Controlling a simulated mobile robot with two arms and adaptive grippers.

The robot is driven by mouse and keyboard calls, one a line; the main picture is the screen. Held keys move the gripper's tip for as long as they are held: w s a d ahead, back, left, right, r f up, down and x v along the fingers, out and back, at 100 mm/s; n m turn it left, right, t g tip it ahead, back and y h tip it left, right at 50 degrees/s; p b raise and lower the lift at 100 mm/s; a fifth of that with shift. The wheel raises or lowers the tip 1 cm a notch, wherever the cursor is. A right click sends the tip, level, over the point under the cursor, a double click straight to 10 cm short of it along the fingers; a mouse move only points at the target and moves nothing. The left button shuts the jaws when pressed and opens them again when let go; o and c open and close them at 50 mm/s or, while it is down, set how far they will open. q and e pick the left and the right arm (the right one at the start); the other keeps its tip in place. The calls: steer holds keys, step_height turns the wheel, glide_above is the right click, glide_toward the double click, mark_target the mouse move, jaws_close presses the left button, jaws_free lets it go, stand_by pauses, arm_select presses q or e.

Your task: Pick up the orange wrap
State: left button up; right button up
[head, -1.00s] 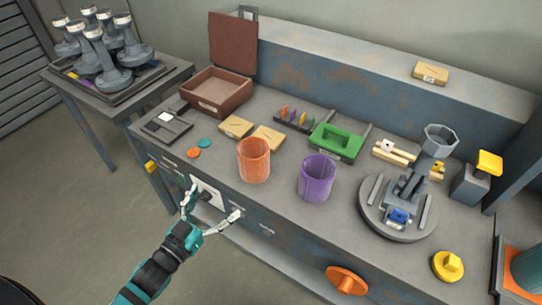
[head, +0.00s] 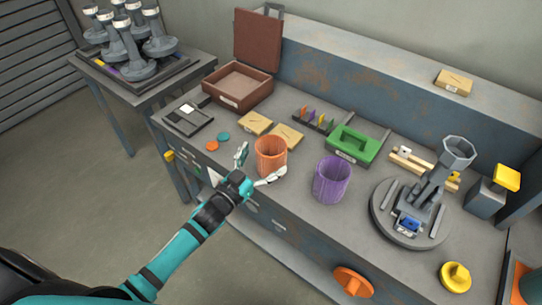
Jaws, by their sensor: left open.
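The orange wrap (head: 271,158) is a ribbed, open-topped orange cylinder. It stands upright on the grey workbench (head: 290,188), near its front edge. My left gripper (head: 263,162) is open, with its fingers spread at the near left side of the wrap. One finger is to the left of the wrap and the other crosses in front of its lower part. I cannot tell whether they touch it. My right gripper is not in view.
A purple cylinder (head: 332,180) stands to the right of the wrap. Wooden blocks (head: 288,136) and small discs (head: 212,146) lie behind and left. A green tray (head: 354,146) and a round turntable (head: 385,222) are farther right.

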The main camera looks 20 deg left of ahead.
mark_target(280, 143)
arm_select(q)
steer(key=x, duration=0.4)
steer(key=shift+w, duration=0.15)
steer(key=c, duration=1)
